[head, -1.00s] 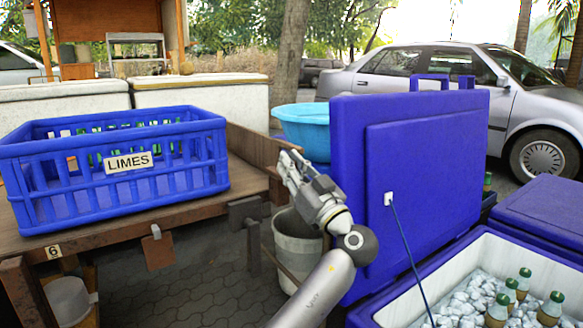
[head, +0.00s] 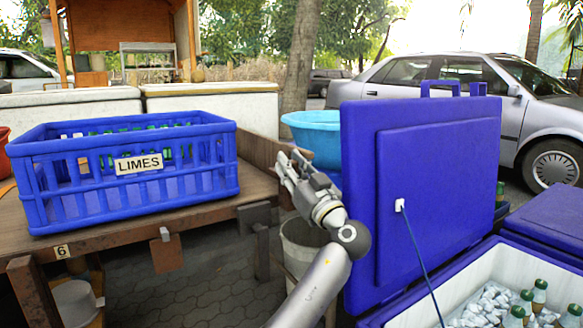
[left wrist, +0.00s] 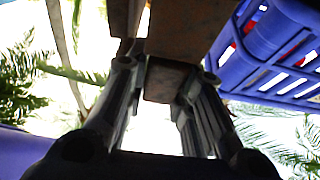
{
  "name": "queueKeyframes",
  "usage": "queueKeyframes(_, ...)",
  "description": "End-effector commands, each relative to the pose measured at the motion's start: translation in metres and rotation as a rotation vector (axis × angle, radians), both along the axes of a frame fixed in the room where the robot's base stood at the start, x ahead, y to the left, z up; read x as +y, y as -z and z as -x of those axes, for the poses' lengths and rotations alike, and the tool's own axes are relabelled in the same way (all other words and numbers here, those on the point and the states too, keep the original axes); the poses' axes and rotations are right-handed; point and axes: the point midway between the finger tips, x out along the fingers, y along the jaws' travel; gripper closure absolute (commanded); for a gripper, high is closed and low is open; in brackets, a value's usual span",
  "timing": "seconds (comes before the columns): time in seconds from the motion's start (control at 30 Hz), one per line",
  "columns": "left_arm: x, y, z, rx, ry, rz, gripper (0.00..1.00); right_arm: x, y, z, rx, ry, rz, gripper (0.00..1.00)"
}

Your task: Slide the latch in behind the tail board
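The wooden tail board (head: 262,152) stands at the right end of the cart bed. My left gripper (head: 287,163) is at the near right end of this board, its two fingers a little apart. In the left wrist view my left gripper (left wrist: 163,72) has one finger on each side of a brown block (left wrist: 163,82). I cannot tell whether the fingers touch the block, or whether it is the latch. A dark metal bracket (head: 253,213) sits under the cart's right corner. The latch is not clearly made out in the head view. My right gripper is not in view.
A blue LIMES crate (head: 130,185) stands on the cart bed. A large blue cooler lid (head: 440,190) rises close right of my left arm, above an ice box (head: 450,275) with bottles. A light blue tub (head: 315,135) and bucket (head: 300,240) are behind the arm.

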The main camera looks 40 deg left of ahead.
Motion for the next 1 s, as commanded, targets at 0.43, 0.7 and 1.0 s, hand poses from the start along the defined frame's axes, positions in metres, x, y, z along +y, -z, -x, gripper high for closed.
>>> queueKeyframes(0.43,-0.047,0.022,0.018,0.002,0.005,0.001,0.77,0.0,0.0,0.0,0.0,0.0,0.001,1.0)
queueKeyframes(0.7,-0.089,0.041,0.036,0.001,0.002,0.002,0.77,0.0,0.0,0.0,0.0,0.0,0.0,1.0)
queueKeyframes(1.0,-0.102,0.046,0.043,0.0,-0.001,0.0,0.77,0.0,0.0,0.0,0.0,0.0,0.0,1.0)
